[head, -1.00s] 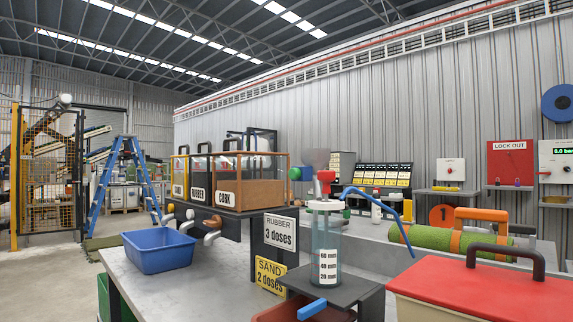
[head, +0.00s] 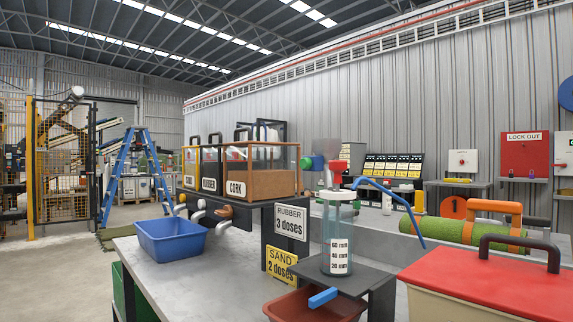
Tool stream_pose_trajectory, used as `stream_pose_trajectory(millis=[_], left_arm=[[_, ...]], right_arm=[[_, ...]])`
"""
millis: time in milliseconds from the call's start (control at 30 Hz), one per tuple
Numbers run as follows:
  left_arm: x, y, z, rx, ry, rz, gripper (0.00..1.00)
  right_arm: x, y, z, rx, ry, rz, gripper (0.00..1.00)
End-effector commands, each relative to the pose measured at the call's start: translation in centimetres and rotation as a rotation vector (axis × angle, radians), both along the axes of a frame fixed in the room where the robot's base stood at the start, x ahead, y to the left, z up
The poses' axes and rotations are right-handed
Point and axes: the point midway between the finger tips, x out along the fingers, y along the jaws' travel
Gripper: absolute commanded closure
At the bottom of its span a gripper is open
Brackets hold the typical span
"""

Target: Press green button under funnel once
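A grey translucent funnel shape (head: 331,151) shows in the head view, above a red fitting (head: 337,168) on top of a clear measuring cylinder (head: 338,235) marked 60, 40 and 20 mm. A short green and blue cylinder (head: 312,163) is just left of the funnel shape. I cannot tell whether its green part is a button. No other clear green button shows under the funnel; the area there is small and partly hidden by the cylinder's top. Neither of my grippers is in view.
A blue tub (head: 171,242) stands on the grey bench, left of the RUBBER sign (head: 290,222) and SAND sign (head: 281,264). A red tray (head: 310,307) is below the cylinder. A red-lidded box (head: 490,285) and green turf roll (head: 450,230) fill the right side.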

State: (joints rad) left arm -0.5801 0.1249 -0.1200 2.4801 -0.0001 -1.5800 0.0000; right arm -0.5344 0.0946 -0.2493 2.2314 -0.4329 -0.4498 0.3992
Motion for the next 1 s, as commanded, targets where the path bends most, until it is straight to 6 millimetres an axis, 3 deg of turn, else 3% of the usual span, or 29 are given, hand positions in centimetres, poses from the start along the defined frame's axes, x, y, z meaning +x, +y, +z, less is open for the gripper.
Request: stream_pose_trajectory(millis=[67,667,1000], left_arm=[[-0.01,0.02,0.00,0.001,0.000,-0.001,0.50],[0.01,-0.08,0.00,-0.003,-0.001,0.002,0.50],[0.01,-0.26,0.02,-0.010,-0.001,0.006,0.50]], right_arm=[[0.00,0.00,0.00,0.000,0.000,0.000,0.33],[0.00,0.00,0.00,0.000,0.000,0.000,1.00],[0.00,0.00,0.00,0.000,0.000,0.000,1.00]])
